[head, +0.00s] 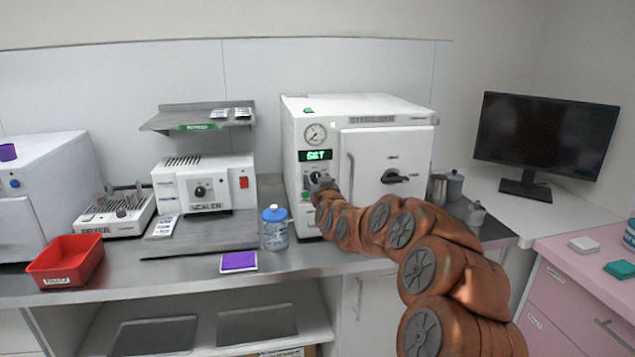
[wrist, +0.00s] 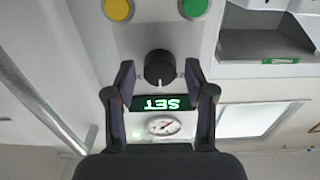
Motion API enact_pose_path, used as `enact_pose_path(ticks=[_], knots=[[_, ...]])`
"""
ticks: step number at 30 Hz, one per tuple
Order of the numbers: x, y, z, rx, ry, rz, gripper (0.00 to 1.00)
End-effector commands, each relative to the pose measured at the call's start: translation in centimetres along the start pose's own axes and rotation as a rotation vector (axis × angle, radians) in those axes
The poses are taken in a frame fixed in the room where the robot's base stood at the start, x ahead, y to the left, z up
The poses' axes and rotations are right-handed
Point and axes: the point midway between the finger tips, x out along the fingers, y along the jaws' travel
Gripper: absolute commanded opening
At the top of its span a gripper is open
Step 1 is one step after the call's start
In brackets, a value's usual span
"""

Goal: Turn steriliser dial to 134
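The white steriliser (head: 385,110) stands on the counter, its door shut. Its green display (head: 315,155) reads SET; in the wrist view the display (wrist: 160,103) appears upside down. My gripper (wrist: 159,64) is open, with one finger on each side of the dial and a visible gap on both sides. In the head view my gripper (head: 322,181) is at the panel and hides part of the dial. I cannot read any scale marks around it.
A yellow button (wrist: 118,9) and a green button (wrist: 194,7) sit near the dial. The steriliser's door handle bar (head: 351,180) is just right of the panel. A blue-capped bottle (head: 274,232) and a sealer (head: 207,188) stand to the left, metal jugs (head: 454,187) to the right.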

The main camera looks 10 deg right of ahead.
Motion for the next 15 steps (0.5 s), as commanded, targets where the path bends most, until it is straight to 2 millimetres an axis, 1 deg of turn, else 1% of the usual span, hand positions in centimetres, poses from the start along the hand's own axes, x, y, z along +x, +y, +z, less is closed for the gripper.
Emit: enact_pose_path(ticks=[1, 12, 14, 15], knots=[[0.00, 0.00, 0.00, 0.000, 0.000, 0.000, 0.46], [-0.01, 0.00, 0.01, 0.000, 0.000, 0.000, 0.07], [-0.01, -0.01, 0.02, 0.000, 0.000, 0.000, 0.01], [-0.01, -0.01, 0.02, 0.000, 0.000, 0.000, 0.01]])
